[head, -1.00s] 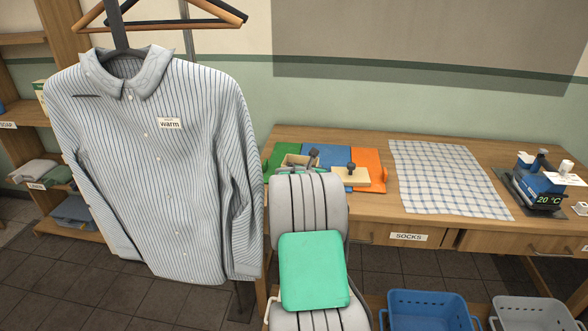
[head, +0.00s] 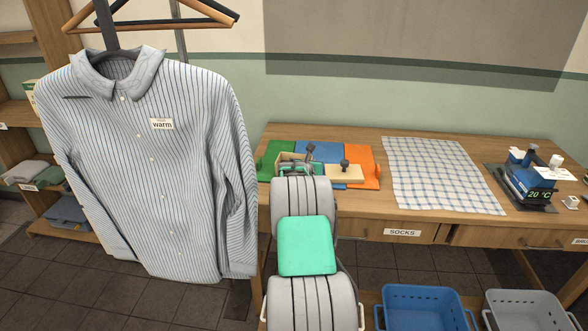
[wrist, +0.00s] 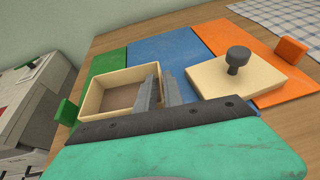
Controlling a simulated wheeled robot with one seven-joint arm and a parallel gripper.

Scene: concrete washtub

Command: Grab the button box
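The button box, a small cream open-topped box (wrist: 90,93), sits upright on the green and blue part of a coloured mat in the wrist view. Its inside looks empty where I can see it. A cream lid with a dark knob (wrist: 228,78) lies apart on its right; the lid also shows in the head view (head: 342,172). My gripper (wrist: 163,85) is at the box's right wall, its two grey fingers close together, seemingly one on each side. Whether they press on the wall is unclear. In the head view my arm partly hides the box (head: 284,158).
The mat has green (head: 268,160), blue and orange (head: 364,165) panels with raised end pieces. A checked cloth (head: 440,175) lies to the right, then a blue device reading 20 °C (head: 533,185). A striped shirt (head: 150,180) hangs on the left. Baskets (head: 425,310) stand below.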

